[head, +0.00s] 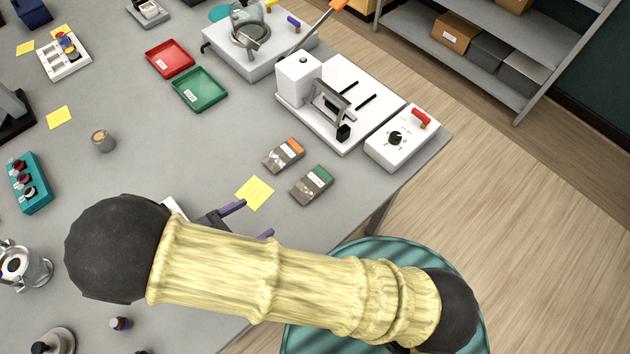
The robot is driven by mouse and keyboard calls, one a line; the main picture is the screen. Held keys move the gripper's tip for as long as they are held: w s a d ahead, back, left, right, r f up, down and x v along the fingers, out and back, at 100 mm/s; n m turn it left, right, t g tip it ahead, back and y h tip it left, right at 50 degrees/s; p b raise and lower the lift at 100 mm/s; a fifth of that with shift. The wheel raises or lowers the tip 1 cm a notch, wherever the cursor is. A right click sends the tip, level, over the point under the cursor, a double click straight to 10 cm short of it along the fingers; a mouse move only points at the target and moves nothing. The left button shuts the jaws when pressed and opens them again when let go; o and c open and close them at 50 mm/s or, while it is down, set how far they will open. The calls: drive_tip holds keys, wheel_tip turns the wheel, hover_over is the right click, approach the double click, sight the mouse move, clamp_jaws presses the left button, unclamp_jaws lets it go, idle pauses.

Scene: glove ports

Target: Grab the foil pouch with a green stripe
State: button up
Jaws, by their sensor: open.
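The foil pouch with a green stripe (312,185) lies flat on the grey table near its right edge. It is grey with a green band at its upper right end and a pale label. A similar pouch with an orange stripe (284,156) lies just up and left of it, with a narrow gap between. My gripper (250,221) is open, its two purple-tipped fingers pointing right, left of and below the green-striped pouch and apart from it. My arm's pale sleeve hides the gripper's base and part of the table.
A yellow note (255,193) lies between my gripper and the pouches. A white press-like device (340,105) and a control box with a red handle (402,138) stand above the pouches. A green tray (200,89) and red tray (169,58) lie farther back. A teal round stool (375,255) stands beside the table.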

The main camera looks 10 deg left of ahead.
drive_tip(key=b, duration=0.5)
approach(307, 188)
drive_tip(key=x, duration=0.2)
drive_tip(key=shift+w+d+f, duration=0.1)
drive_tip(key=shift+w+f, duration=0.15)
drive_tip(key=shift+f, duration=0.1)
drive_tip(key=shift+w+d, duration=0.2)
drive_tip(key=shift+w, duration=0.05)
drive_tip(key=b+x, duration=0.3)
drive_tip(key=x, duration=0.2)
drive_tip(key=shift+d, duration=0.15)
drive_tip(key=shift+r, duration=0.1)
drive_tip(key=c, duration=1.1)
